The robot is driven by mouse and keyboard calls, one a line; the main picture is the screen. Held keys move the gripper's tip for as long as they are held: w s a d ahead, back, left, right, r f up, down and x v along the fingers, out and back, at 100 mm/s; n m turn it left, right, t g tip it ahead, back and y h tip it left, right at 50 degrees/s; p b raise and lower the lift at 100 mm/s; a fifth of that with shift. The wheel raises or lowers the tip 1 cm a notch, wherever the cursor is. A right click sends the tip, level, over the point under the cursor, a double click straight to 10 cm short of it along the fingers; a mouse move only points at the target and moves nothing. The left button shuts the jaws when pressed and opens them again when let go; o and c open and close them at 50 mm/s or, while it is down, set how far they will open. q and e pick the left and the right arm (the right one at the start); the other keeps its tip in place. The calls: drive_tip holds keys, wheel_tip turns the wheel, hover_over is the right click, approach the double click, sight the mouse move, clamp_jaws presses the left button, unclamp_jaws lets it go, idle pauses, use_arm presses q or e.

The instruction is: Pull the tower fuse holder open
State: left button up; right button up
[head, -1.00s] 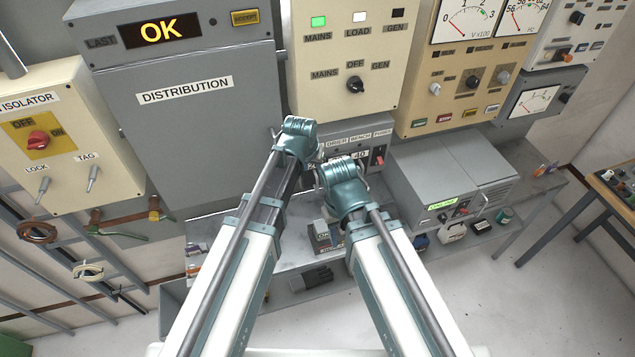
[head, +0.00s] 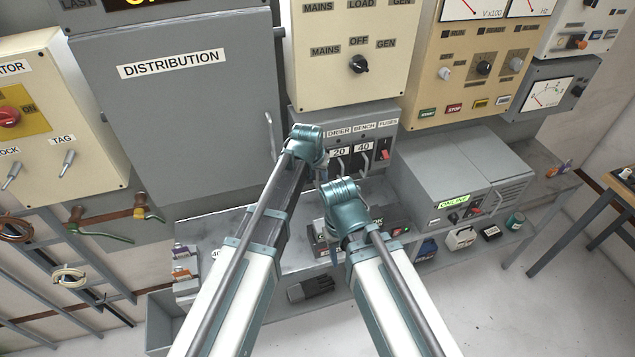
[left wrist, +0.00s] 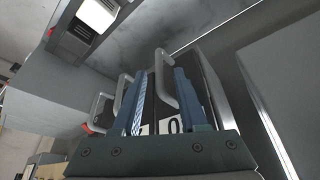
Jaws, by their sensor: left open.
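The fuse panel (head: 386,127) is below the cream changeover box in the head view, with holders marked 20 (head: 339,152) and 40 (head: 364,148). My left wrist covers its left end, where the tower label would be. In the left wrist view the end holder, with a grey loop handle (left wrist: 160,58), is seated in the panel; its number is partly hidden. My left gripper (left wrist: 162,73) is open, its blue fingers either side of this handle. Contact cannot be told. My right arm's wrist shows in the head view, but its fingers are hidden.
The grey distribution cabinet (head: 190,120) is left of the panel, with a door handle near my left wrist. A grey unit marked ONLINE (head: 440,185) stands at the right on the shelf. A red switch (head: 383,150) is at the panel's right end.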

use_arm(q)
drive_tip(key=shift+f, duration=0.1)
clamp_jaws()
drive_tip(key=shift+d, duration=0.1)
idle(1.3)
